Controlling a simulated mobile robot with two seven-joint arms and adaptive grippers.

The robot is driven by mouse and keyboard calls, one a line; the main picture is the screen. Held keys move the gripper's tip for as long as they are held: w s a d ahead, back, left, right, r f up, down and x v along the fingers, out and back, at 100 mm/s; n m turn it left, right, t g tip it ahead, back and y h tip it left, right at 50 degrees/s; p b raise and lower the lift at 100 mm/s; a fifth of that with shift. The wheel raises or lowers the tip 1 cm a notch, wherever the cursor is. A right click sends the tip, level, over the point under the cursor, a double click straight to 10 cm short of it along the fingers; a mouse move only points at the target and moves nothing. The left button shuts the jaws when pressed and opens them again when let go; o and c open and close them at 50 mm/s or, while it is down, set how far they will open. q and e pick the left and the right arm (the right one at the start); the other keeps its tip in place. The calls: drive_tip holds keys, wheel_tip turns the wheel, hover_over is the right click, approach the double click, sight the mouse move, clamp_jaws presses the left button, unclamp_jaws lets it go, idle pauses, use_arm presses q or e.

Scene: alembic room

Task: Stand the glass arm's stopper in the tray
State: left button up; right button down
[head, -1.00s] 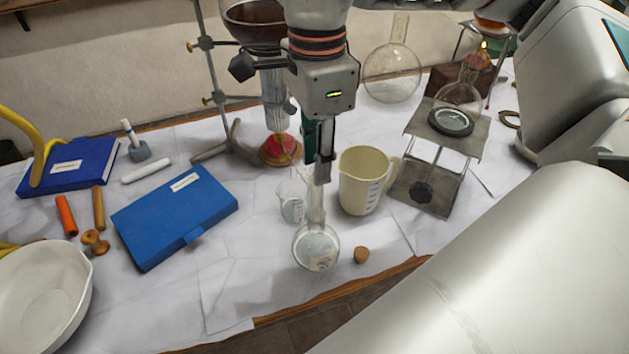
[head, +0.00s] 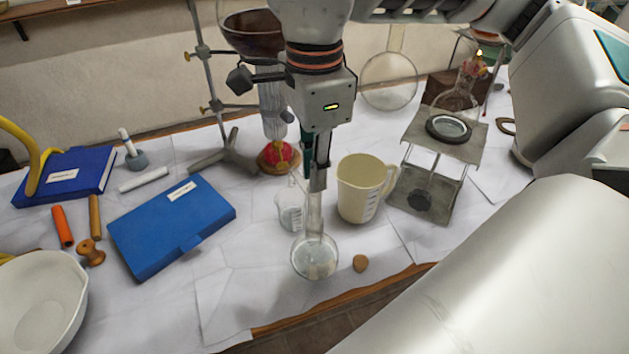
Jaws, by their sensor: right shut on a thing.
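My right gripper (head: 318,184) points down and is shut on the upper neck of a long-necked round glass flask (head: 315,258). I cannot tell whether the flask touches the paper-covered table. A small brown cork-like stopper (head: 360,263) lies on the table just right of the flask, apart from it. I cannot tell whether it is the glass arm's stopper. I make out no clear tray; a blue flat case (head: 172,228) lies to the left. My left gripper is not in view.
A glass beaker (head: 291,210) stands close behind the flask, and a cream jug (head: 358,190) to its right. A metal lifting stand (head: 430,190) is farther right. A white bowl (head: 38,300) is at far left. Table between bowl and flask is fairly clear.

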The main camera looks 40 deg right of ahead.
drive_tip(key=shift+r, duration=0.25)
drive_tip(key=shift+r+p, duration=0.35)
drive_tip(key=shift+p, duration=0.05)
drive_tip(key=shift+r+p, duration=0.45)
drive_tip(key=shift+r, duration=0.2)
drive_tip(key=shift+r, duration=0.35)
drive_tip(key=shift+r+p, duration=0.7)
drive_tip(key=shift+p, duration=0.1)
drive_tip(key=shift+r+p, duration=1.5)
drive_tip(key=shift+r, duration=0.5)
drive_tip(key=shift+f, duration=0.1)
